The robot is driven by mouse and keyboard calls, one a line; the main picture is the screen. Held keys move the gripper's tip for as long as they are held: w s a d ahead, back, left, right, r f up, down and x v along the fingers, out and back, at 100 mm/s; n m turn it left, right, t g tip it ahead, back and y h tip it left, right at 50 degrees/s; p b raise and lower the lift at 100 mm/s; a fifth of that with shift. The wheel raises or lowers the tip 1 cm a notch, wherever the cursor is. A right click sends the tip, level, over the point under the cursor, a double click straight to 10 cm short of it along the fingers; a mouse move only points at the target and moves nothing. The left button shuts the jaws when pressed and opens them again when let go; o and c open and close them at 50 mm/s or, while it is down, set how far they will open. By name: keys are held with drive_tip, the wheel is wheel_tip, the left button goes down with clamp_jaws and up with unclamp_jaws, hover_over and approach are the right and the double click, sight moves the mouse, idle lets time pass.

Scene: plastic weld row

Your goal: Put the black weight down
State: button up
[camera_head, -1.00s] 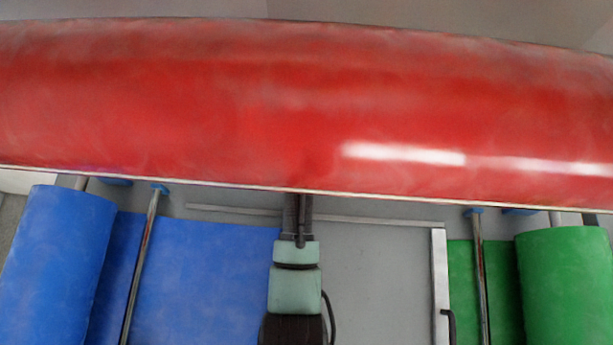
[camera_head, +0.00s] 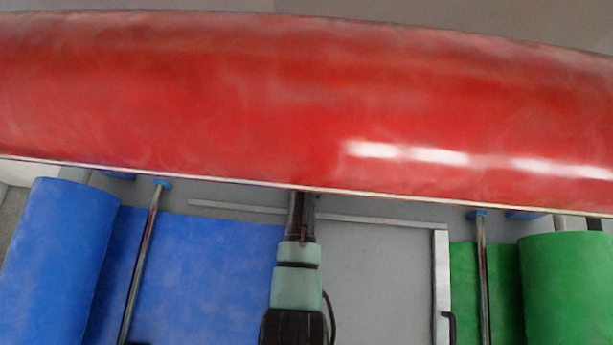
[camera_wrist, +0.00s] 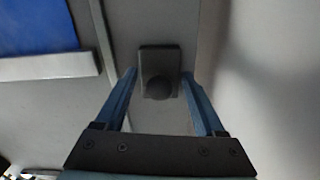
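The black weight (camera_wrist: 160,60), a dark block with a round knob, shows in the wrist view on a grey surface (camera_wrist: 115,20). My gripper (camera_wrist: 160,74) has its two blue fingers spread on either side of the weight. A narrow gap shows between each fingertip and the weight, so the gripper looks open. The weight looks upright and seems to rest on the surface, though its underside is hidden. In the head view my arm runs up under the red roll, which hides the gripper and the weight.
A large red roll (camera_head: 250,110) spans the head view. A blue roll (camera_head: 60,250) and blue sheet (camera_head: 205,270) lie left, a green roll (camera_head: 570,285) right. Metal rods stand beside them. In the wrist view, a pale wall or panel (camera_wrist: 275,80) is close on the right.

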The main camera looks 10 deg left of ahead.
drive_tip(key=shift+o, duration=1.4)
drive_tip(key=shift+r, duration=0.15)
drive_tip(key=shift+r, duration=3.8)
